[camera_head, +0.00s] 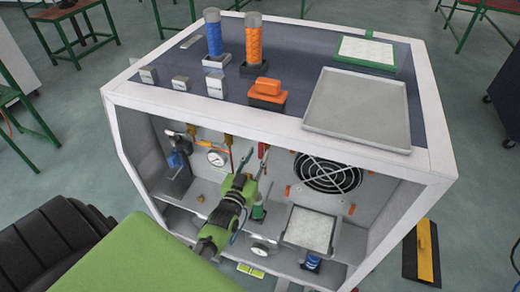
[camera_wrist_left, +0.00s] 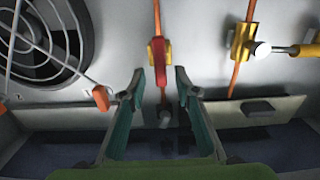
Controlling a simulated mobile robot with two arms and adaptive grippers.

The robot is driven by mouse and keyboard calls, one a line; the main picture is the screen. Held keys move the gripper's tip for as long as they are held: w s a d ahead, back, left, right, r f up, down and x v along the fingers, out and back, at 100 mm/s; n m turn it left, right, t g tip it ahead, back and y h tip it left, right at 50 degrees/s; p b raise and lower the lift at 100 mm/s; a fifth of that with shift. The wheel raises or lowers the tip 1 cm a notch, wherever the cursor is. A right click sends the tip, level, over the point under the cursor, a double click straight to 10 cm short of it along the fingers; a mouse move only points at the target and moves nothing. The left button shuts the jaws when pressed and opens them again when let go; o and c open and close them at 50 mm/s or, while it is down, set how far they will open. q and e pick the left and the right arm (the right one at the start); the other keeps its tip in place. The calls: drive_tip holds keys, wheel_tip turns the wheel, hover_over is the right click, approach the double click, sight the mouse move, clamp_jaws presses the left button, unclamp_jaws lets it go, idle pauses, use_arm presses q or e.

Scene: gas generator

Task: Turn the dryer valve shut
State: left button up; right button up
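A valve with a red handle (camera_wrist_left: 160,62) sits on a thin orange line on the cabinet's inner wall in the left wrist view. Its red handle also shows in the head view (camera_head: 264,151). A second valve, yellow with a pale round end (camera_wrist_left: 243,42), is further right in the wrist view. No label shows which one is the dryer valve. My left gripper (camera_head: 254,160) reaches into the open cabinet. In the wrist view the gripper (camera_wrist_left: 154,90) is open and empty, with the red handle ahead, between the lines of its fingers and apparently apart from them. My right gripper is out of view.
A black fan (camera_head: 328,174) is right of my left gripper in the head view. A gauge (camera_head: 217,158) is to its left. A shelf with a white tray (camera_head: 308,230) lies below. The cabinet top holds a grey tray (camera_head: 358,107) and two coloured columns (camera_head: 254,44).

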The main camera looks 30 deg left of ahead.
sight(260, 151)
use_arm(q)
drive_tip(key=shift+x, duration=1.5)
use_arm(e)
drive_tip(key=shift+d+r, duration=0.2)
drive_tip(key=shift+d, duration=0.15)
use_arm(q)
drive_tip(key=shift+c, duration=0.3)
drive_tip(key=c, duration=0.6)
clamp_jaws()
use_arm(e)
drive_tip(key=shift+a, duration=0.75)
